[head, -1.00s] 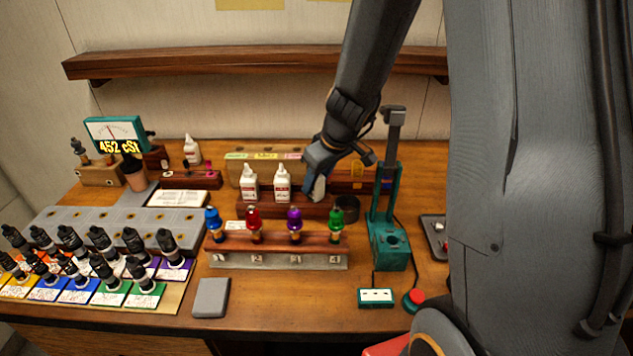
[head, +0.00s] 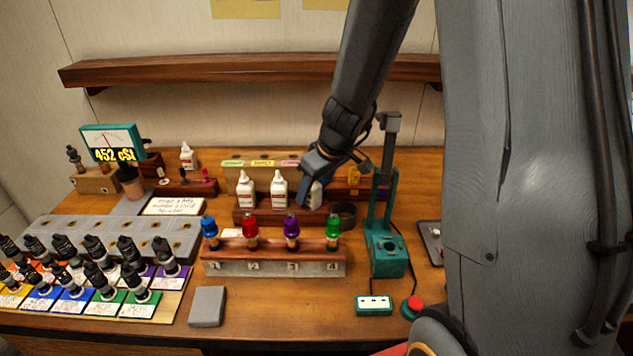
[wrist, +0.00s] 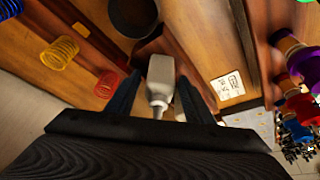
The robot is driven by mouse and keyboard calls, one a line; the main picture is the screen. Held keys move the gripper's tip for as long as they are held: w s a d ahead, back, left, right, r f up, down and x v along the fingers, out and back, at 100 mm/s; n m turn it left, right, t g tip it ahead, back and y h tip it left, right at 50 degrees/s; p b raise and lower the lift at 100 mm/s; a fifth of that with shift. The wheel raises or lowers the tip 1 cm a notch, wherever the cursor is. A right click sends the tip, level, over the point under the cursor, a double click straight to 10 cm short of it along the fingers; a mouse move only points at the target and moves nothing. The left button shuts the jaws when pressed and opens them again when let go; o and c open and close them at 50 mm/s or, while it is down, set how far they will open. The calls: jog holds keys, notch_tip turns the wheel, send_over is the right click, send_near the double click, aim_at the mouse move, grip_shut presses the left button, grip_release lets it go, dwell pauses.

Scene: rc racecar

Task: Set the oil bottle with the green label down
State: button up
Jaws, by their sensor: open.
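A white oil bottle (head: 314,196) stands at the right end of the wooden bottle rack (head: 245,215), beside two similar white bottles. My gripper (head: 311,184) is at its upper part. In the wrist view the bottle (wrist: 160,70) lies between my two spread fingers, its nozzle toward my palm, with narrow gaps at its sides. My gripper (wrist: 159,82) is open around it. No label colour can be read on this bottle, as its label side is hidden. The other two bottles, left (head: 245,190) and middle (head: 279,190), carry small labels.
A dark round cup (head: 344,214) sits just right of the bottle, near the green press stand (head: 386,240). In front is a rack of coloured shocks (head: 270,262). Another white bottle (head: 188,157) stands further back left. Coloured springs (wrist: 60,50) lie nearby.

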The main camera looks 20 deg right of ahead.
jog(key=b+v, duration=0.1)
jog(key=v, duration=1.1)
jog(key=shift+r, duration=0.1)
